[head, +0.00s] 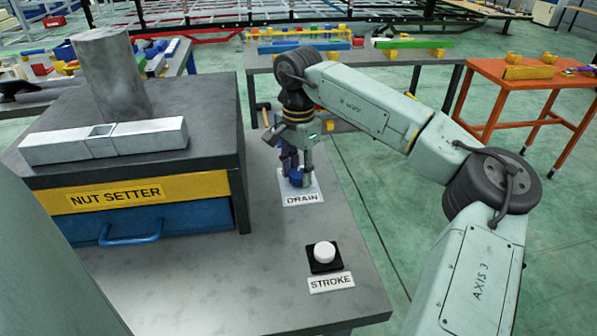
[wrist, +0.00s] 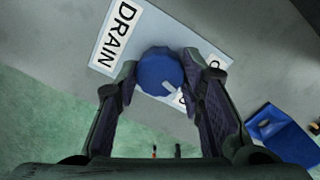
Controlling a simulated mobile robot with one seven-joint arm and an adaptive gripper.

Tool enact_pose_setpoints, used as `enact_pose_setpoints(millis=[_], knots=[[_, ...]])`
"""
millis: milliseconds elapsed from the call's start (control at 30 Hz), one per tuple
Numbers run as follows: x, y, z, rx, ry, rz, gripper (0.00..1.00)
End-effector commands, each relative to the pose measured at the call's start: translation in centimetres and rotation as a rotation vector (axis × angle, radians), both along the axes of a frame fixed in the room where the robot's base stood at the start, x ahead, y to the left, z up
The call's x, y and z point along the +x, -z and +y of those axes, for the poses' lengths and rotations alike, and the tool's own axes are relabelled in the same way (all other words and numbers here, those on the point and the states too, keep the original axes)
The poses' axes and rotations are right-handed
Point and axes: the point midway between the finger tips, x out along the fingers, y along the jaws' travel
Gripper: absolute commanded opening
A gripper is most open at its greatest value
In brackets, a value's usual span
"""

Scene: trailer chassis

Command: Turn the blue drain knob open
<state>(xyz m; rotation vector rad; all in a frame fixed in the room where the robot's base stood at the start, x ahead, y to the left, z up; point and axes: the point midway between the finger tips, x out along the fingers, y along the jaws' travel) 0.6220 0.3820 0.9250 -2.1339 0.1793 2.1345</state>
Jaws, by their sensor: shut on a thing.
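The blue drain knob (wrist: 160,72) sits on a pale plate (wrist: 145,35) with a DRAIN label in the wrist view. A light pointer mark on the knob points toward the lower right of that view. My gripper (wrist: 160,85) has one finger on each side of the knob and is shut on it. In the head view my gripper (head: 296,178) points down over the plate beside the DRAIN label (head: 303,199). Part of a second label shows by the right finger in the wrist view, mostly covered.
The nut setter (head: 130,195) with its blue drawer stands left of my gripper. A white STROKE button (head: 324,252) on a black base is nearer on the same bench. A blue object (wrist: 285,140) shows at the wrist view's right. An orange table (head: 540,78) stands at the back right.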

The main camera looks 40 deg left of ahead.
Motion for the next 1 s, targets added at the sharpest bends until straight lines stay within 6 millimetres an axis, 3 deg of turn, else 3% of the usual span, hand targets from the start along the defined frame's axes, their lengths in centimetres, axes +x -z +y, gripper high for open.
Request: enact_pose_setpoints(millis=[1000], knots=[[0.01,0.07,0.02,0.002,0.964,-0.002,0.08]])
